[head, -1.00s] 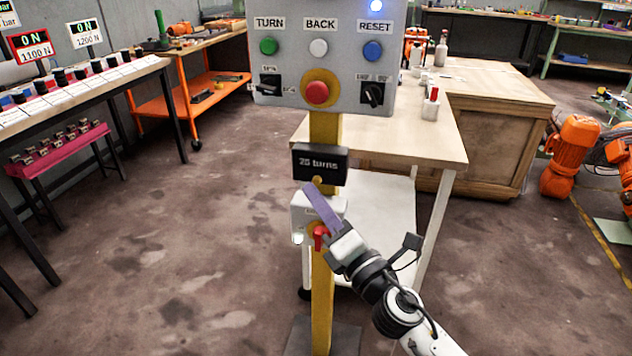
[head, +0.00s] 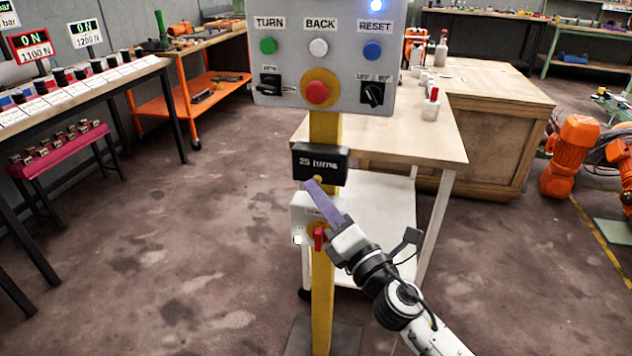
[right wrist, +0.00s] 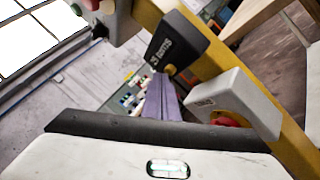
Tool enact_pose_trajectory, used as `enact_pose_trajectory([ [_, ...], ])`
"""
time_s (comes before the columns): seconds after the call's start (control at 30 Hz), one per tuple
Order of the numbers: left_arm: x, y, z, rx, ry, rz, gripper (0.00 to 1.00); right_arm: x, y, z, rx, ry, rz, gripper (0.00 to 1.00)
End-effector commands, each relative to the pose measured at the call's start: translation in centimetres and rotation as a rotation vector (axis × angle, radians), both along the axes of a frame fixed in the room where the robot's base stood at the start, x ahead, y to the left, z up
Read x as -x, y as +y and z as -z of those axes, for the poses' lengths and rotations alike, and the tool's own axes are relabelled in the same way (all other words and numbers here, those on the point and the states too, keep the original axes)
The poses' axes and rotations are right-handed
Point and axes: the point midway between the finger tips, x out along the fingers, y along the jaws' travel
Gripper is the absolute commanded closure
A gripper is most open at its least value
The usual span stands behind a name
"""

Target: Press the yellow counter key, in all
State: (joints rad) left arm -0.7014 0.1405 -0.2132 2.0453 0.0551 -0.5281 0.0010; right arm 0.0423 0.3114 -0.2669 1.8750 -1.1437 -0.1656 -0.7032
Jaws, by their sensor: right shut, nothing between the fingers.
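The black counter box (head: 320,163) is on the yellow post, and its display appears to read "25 turns". The small yellow counter key (head: 318,181) is at its lower edge, partly hidden by my fingertips. In the right wrist view the key (right wrist: 170,69) shows under the counter box (right wrist: 176,45), just beyond the fingertips. My right gripper (head: 312,184) is shut and empty, its purple fingers pointing up and left at the key. The tips are close to it; I cannot tell whether they touch. My left gripper is not in view.
Above is the grey control panel (head: 335,73) with green, white, blue and red buttons. Below the counter is a white switch box with a red knob (head: 319,238), close beside my fingers. A wooden table (head: 400,140) stands behind the post.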

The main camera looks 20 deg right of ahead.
Motion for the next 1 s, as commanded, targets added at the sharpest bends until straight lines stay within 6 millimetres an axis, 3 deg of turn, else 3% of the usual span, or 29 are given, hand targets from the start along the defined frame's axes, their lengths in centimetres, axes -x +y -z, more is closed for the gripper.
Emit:
enact_pose_trajectory([
  [0.7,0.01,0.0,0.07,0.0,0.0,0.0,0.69,-0.52,-0.41,-0.01,0.001,0.0,0.002,1.0],
  [1.0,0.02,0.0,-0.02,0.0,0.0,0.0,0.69,0.26,0.13,-0.04,-0.001,0.0,0.001,1.0],
])
